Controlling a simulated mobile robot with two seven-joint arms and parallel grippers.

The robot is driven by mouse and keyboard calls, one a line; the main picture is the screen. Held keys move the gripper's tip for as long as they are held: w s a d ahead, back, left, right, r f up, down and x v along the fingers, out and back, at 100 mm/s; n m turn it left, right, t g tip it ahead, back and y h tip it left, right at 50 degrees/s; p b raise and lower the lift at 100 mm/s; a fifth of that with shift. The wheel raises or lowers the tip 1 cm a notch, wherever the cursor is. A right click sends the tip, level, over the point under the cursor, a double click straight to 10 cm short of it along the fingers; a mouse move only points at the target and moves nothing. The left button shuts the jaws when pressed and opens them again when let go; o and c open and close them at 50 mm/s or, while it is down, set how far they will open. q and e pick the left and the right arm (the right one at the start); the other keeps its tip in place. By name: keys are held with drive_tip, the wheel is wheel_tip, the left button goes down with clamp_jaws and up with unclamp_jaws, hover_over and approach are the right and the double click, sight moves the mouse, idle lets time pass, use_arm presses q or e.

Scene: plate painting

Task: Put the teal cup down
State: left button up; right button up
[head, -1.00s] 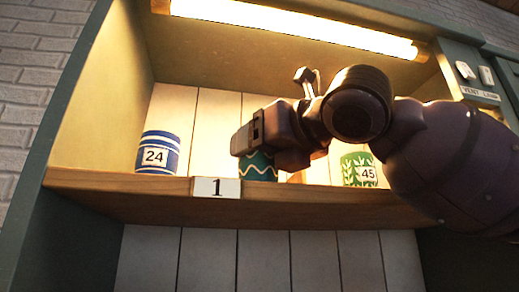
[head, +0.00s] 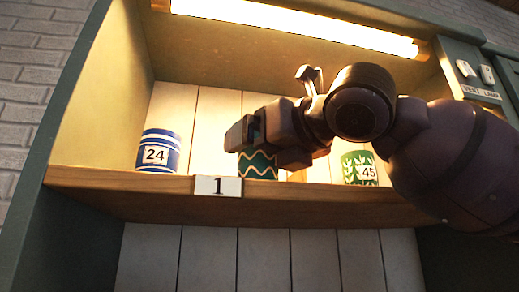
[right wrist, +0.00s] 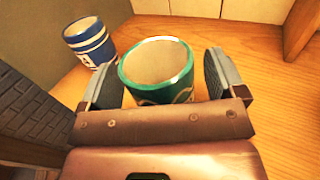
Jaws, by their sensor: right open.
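The teal cup (head: 259,167) with a pale wavy line stands upright on the wooden shelf (head: 120,181), behind the number 1 plate. In the right wrist view the teal cup (right wrist: 158,67) shows its open, empty top. My right gripper (head: 252,138) is around the cup's upper part and hides its rim in the head view. In the right wrist view the gripper (right wrist: 160,80) is open, with one finger on each side of the cup and a gap at the right finger. My left gripper is not in view.
A blue striped cup marked 24 (head: 158,151) stands to the left. A green leaf-patterned cup marked 45 (head: 359,168) stands to the right. A lit lamp (head: 300,27) runs above. The number 1 plate (head: 217,186) is on the shelf's front edge.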

drive_tip(key=v, duration=1.1)
drive_tip(key=shift+s+d, duration=0.25)
drive_tip(key=shift+s, duration=0.05)
